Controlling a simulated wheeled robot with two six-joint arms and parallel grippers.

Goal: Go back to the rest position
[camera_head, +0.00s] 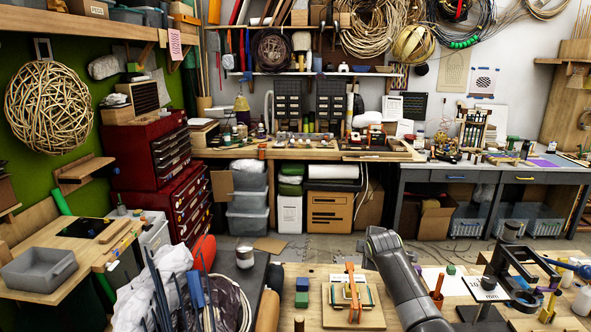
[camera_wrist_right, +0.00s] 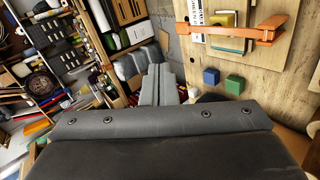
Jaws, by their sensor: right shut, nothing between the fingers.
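My right arm comes in from the bottom of the head view, with a grey link (camera_head: 400,280) reaching up over the table. In the right wrist view my right gripper (camera_wrist_right: 159,72) is shut, its two grey fingers together with nothing between them. It is beside the near table, with the shelves and floor beyond. A green block (camera_wrist_right: 234,84) and a blue block (camera_wrist_right: 211,76) lie on the wood to its right, apart from it. My left arm and left gripper are not in view.
Left of my right arm, a wooden board with an orange clamp (camera_head: 355,290) lies on the near table. Right of it are a terracotta pot (camera_head: 437,298) holding a rod and a black stand (camera_head: 520,268). A red tool chest (camera_head: 150,150) stands at the left.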

